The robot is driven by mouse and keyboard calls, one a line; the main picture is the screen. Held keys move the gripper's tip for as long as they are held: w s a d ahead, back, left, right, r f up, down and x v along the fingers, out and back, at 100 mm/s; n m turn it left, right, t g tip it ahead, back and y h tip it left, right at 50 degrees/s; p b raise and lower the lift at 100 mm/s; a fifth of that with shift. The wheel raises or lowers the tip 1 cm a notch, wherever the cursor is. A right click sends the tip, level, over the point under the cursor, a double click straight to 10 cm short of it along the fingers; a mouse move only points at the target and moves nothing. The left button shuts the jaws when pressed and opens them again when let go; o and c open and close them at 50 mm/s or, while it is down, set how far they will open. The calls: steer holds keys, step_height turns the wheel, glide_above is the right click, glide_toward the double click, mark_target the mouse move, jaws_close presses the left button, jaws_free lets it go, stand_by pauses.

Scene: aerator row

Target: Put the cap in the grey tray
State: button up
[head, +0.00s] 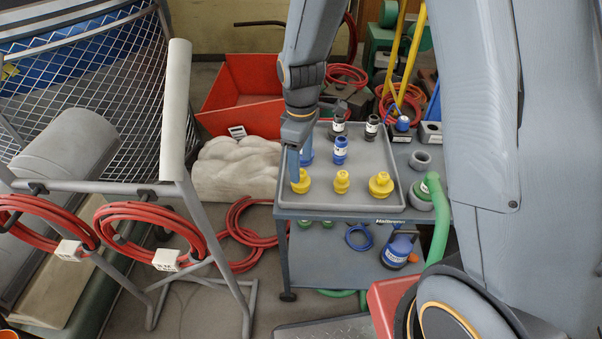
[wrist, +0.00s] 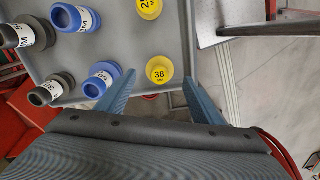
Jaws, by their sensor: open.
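The grey tray (head: 362,201) sits on top of a cart and holds several yellow, blue and black cap-like fittings. A yellow cap marked 38 (wrist: 159,70) stands in the tray's front left corner; it also shows in the head view (head: 301,184). My gripper (wrist: 160,78) is open, with its blue fingers either side of this cap in the wrist view and no clear contact. In the head view my gripper (head: 294,165) points down at the cap. Another yellow cap (head: 342,183) and a larger yellow one (head: 381,185) stand to its right.
A blue fitting (head: 341,150) and black fittings (head: 372,127) stand farther back in the tray. A green hose (head: 437,218) and grey rings (head: 420,160) lie right of it.

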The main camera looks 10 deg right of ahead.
step_height(320, 180, up, 5)
steer(key=shift+r+b, duration=0.15)
steer(key=shift+b, duration=0.25)
steer(key=s+d+r+m, duration=0.2)
steer(key=s+d+m, duration=0.9)
steer(key=s, duration=0.3)
steer(key=shift+r+m+t, duration=0.35)
steer(key=shift+m+t, duration=0.05)
steer(key=shift+m, duration=0.2)
